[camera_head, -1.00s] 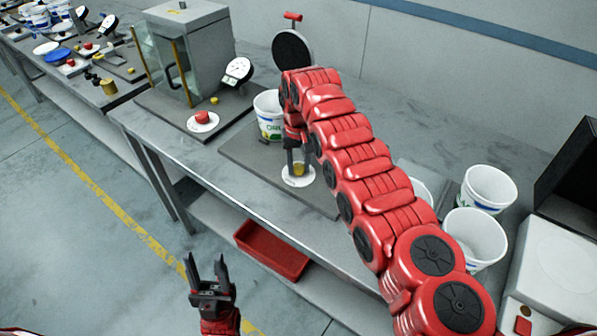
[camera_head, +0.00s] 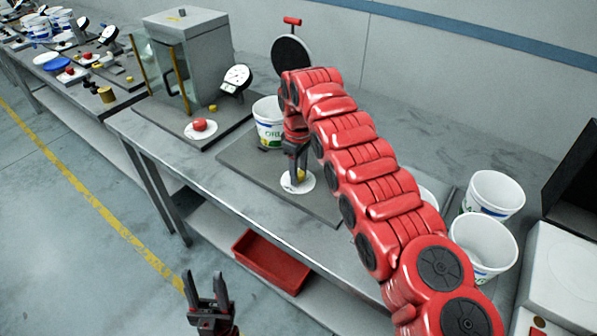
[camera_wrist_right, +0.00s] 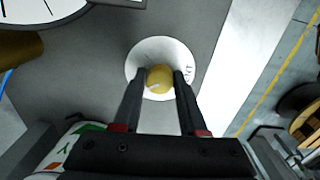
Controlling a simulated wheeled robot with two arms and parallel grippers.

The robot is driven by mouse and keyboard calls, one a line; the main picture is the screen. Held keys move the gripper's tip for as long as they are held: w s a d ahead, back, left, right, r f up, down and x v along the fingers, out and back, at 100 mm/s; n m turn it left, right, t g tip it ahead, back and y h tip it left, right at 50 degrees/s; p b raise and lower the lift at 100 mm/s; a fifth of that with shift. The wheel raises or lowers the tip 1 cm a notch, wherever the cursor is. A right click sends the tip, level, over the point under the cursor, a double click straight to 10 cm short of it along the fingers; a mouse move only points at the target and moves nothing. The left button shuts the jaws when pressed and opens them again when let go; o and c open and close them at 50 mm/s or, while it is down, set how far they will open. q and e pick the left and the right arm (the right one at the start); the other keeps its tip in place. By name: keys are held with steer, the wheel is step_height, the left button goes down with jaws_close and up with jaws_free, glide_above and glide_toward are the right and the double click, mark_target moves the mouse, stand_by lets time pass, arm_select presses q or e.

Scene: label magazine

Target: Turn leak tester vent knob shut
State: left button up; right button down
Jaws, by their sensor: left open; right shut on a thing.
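A yellow knob (camera_wrist_right: 160,78) with a pale pointer line stands on a round white plate (camera_wrist_right: 137,62) in the right wrist view. The line points to the lower left. My right gripper (camera_wrist_right: 161,76) is shut on the knob, one finger at each side. In the head view my right gripper (camera_head: 297,180) reaches down to the white plate (camera_head: 309,184) on a grey base board (camera_head: 240,157), and its fingers hide most of the knob. My left gripper (camera_head: 207,287) is open and empty, low in front of the bench.
A round dial (camera_head: 291,55) with a red top handle stands behind my right arm. A white tub (camera_head: 267,117) stands close left of my right gripper. A glass-walled chamber (camera_head: 190,60) with a gauge and red knob (camera_head: 199,125) stands further left. White buckets (camera_head: 481,243) stand at right.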

mark_target(299, 173)
steer(key=shift+n, duration=0.6)
steer(key=shift+c, duration=2.2)
jaws_free()
steer(key=shift+r, duration=0.1)
steer(key=shift+r, duration=0.25)
step_height(299, 173, up, 5)
steer(key=shift+a+p, duration=0.15)
steer(key=shift+p, duration=0.6)
step_height(299, 173, up, 12)
steer(key=p, duration=1.1)
steer(key=shift+f, duration=0.2)
